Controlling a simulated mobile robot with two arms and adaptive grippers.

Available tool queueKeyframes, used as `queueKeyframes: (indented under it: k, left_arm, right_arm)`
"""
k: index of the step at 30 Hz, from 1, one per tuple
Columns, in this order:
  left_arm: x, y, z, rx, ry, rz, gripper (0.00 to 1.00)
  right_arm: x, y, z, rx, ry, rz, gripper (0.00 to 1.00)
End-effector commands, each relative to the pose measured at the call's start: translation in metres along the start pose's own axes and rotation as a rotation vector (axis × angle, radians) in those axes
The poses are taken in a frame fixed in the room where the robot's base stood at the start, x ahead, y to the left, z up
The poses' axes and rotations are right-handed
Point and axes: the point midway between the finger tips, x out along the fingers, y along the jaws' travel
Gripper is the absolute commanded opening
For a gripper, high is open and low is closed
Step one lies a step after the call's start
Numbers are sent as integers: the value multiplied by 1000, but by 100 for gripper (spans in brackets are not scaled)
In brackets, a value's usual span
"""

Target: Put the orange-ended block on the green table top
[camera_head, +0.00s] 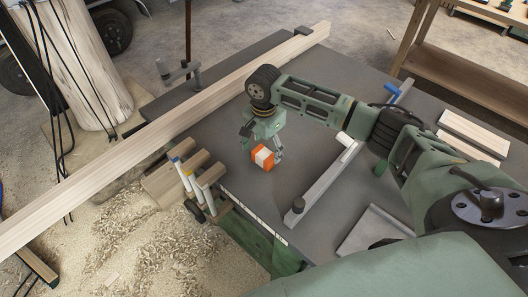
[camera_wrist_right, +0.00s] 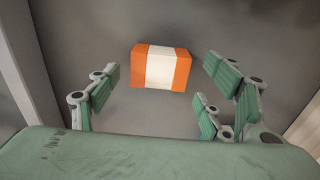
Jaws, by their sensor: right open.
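The orange-ended block (camera_head: 264,158) has a white middle band. It appears to rest on the grey top of the green-sided table (camera_head: 315,150), near its front left edge. My right gripper (camera_head: 262,143) is just above and beside the block, with its fingers pointing down. In the right wrist view the block (camera_wrist_right: 159,67) lies ahead of the spread fingers of the right gripper (camera_wrist_right: 163,90), roughly centred between them. The fingers are open, with a gap to the block on both sides. My left gripper is not in view.
A long wooden beam (camera_head: 180,122) crosses the table's left side. Clamps (camera_head: 196,180) stand at the front left edge. A grey bar with a clamp (camera_head: 325,183) lies right of the block. Wood shavings (camera_head: 145,235) cover the floor. A wooden bench (camera_head: 465,75) stands at back right.

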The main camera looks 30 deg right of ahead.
Motion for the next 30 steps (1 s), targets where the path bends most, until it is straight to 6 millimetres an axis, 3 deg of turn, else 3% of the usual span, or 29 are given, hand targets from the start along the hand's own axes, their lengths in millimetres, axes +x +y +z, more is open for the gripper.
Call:
queueKeyframes:
  k: [6,13,19,30]
  left_arm:
    - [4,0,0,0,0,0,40]
    - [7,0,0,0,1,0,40]
    - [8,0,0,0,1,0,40]
    - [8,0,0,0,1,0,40]
  right_arm:
    - [-49,-1,0,-1,0,-5,73]
    - [-87,-1,0,0,-1,-3,73]
    - [-98,0,0,0,-1,-1,73]
    - [-99,0,0,0,-1,-1,73]
